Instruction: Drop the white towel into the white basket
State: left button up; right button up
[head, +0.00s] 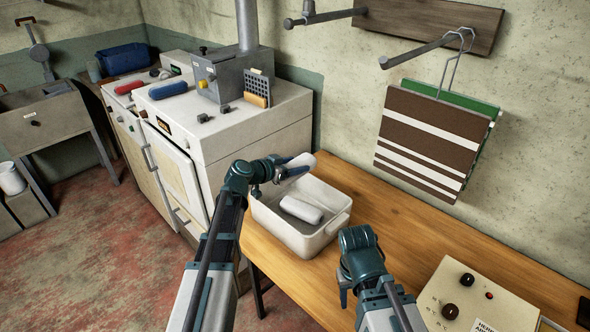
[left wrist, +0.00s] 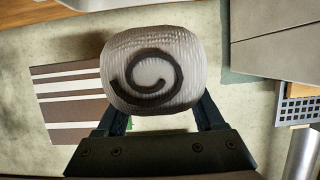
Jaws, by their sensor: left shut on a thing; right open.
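My left gripper (head: 290,172) is shut on a rolled white towel (head: 301,160) and holds it above the back left part of the white basket (head: 332,226). In the left wrist view the towel's rolled end (left wrist: 152,70) shows a dark spiral between the two fingers. Another white roll (head: 301,209) lies inside the basket. The basket stands on the wooden table. My right gripper (head: 344,292) is open and empty, pointing down over the table to the right of the basket; its fingertips are small and partly hidden.
A white stove-like cabinet (head: 262,122) stands left of the table, with a blue roll (head: 168,89), a red roll (head: 129,87) and a grey machine (head: 220,75) on top. A control box (head: 470,300) sits at the front right. Striped cloth (head: 430,140) hangs on the wall.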

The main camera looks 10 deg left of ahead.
aim_at(276, 184)
pick_arm(q)
jog(key=shift+f, duration=0.15)
pick_arm(e)
jog(key=shift+f, duration=0.15)
notch_tip(276, 184, down, 6)
jog(key=b, duration=0.6)
pick_arm(q)
notch_tip(276, 184, down, 6)
jog(key=shift+r, duration=0.1)
jog(key=o, duration=1.5)
jog(key=shift+c, duration=0.2)
jog(key=p+v, duration=0.4)
jog(key=v, duration=0.8)
jog(key=shift+s+r, duration=0.25)
jog(key=shift+s+a+r+p, duration=0.15)
jog(key=shift+s+a+p, duration=0.25)
jog(key=shift+s, duration=0.1)
pick_arm(e)
jog(key=shift+r, duration=2.5)
